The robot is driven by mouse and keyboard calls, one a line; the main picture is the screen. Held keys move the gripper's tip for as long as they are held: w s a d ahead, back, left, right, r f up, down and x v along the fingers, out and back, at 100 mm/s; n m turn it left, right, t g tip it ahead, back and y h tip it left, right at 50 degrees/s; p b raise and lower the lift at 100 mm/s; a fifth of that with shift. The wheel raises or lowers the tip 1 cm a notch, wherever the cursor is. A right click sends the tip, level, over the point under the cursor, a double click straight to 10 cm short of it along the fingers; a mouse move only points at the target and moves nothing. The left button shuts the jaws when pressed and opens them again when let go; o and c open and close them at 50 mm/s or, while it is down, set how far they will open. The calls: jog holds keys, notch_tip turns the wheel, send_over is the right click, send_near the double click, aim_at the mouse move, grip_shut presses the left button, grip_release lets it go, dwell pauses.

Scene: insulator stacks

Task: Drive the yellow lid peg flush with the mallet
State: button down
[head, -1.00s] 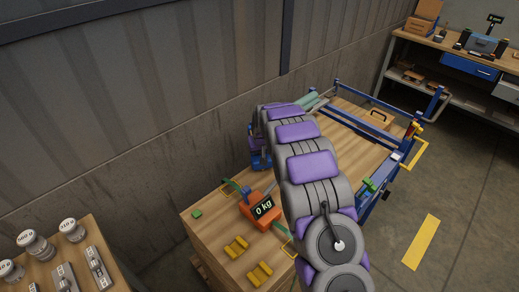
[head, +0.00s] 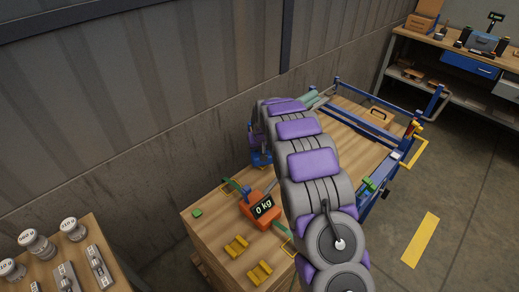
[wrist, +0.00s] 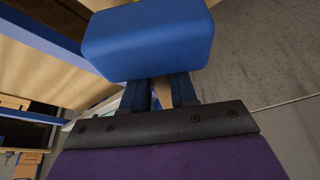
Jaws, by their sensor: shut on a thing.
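In the wrist view my gripper (wrist: 162,92) is shut on the pale wooden handle of the mallet. The mallet's blue block head (wrist: 148,40) fills the top of that view, just beyond the fingers. In the head view my purple and grey arm hides most of the gripper; a blue part that looks like the mallet head (head: 260,160) shows at its far left side, above the bench. I cannot make out the yellow lid peg for certain in either view. A wooden case with a black handle (head: 378,115) stands at the far end of the bench.
The wooden bench (head: 222,222) holds an orange scale (head: 262,212) reading 0 kg and two yellow cradles (head: 236,247). Blue rails (head: 375,93) frame its far end. A side table (head: 100,235) with weights stands at lower left.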

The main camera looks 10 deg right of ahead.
jog(key=shift+r, duration=0.2)
jog(key=shift+r+p, duration=0.85)
jog(key=shift+r, duration=1.55)
